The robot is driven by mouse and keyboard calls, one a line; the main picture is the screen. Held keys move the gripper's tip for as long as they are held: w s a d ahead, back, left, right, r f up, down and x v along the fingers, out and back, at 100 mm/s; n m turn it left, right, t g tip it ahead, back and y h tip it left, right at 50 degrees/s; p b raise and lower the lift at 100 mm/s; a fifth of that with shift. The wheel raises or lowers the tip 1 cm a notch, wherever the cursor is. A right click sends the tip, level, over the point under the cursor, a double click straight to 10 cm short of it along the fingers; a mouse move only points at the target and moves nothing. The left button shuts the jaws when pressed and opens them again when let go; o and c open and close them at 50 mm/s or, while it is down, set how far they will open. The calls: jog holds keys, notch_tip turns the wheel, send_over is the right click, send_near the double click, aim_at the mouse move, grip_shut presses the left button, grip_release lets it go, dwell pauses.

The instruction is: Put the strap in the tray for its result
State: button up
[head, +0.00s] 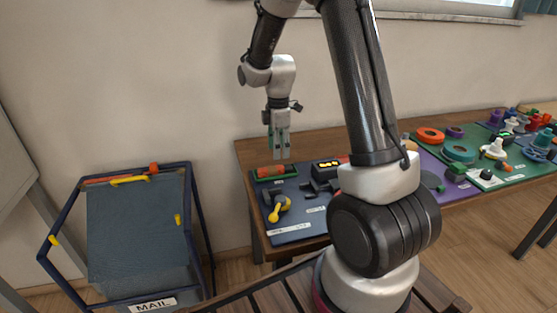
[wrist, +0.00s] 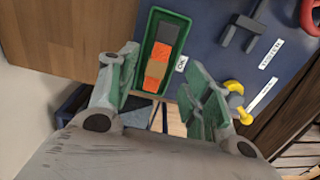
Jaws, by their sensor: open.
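The strap (wrist: 160,62), orange with a grey end and a tan patch, lies lengthwise inside a small green tray (wrist: 144,52) on a dark blue mat. A white label reading "OK" (wrist: 181,63) sits beside the tray. In the head view the strap (head: 266,171) shows as an orange strip in the green tray (head: 258,179) at the mat's far left corner. My gripper (head: 279,157) points down above the tray, apart from the strap. In the wrist view my gripper's (wrist: 161,57) two green fingers are spread and empty.
A dark fork-shaped piece (wrist: 242,30) and a yellow-handled item (wrist: 233,88) lie on the mat (head: 290,225). A bin marked MAIL (head: 135,230) stands left of the table. Several coloured parts fill the table's right side. Bare wood (wrist: 100,20) lies left of the tray.

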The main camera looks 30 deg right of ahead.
jog(key=s+r+m+t, duration=0.1)
jog(key=s+r+m, duration=0.4)
jog(key=r, duration=0.9)
jog(key=s+r+m+t, duration=0.1)
jog(key=s+r+m, duration=0.1)
jog(key=s, duration=0.5)
jog(key=s+r+m+t, duration=0.1)
jog(key=s+r+m, duration=0.1)
jog(key=s+m, duration=0.3)
jog(key=s+r+m+t, duration=0.1)
jog(key=s+r+m, duration=0.1)
jog(key=s, duration=0.7)
jog(key=shift+s+m, duration=0.3)
jog(key=shift+m, duration=0.5)
jog(key=shift+d, duration=0.1)
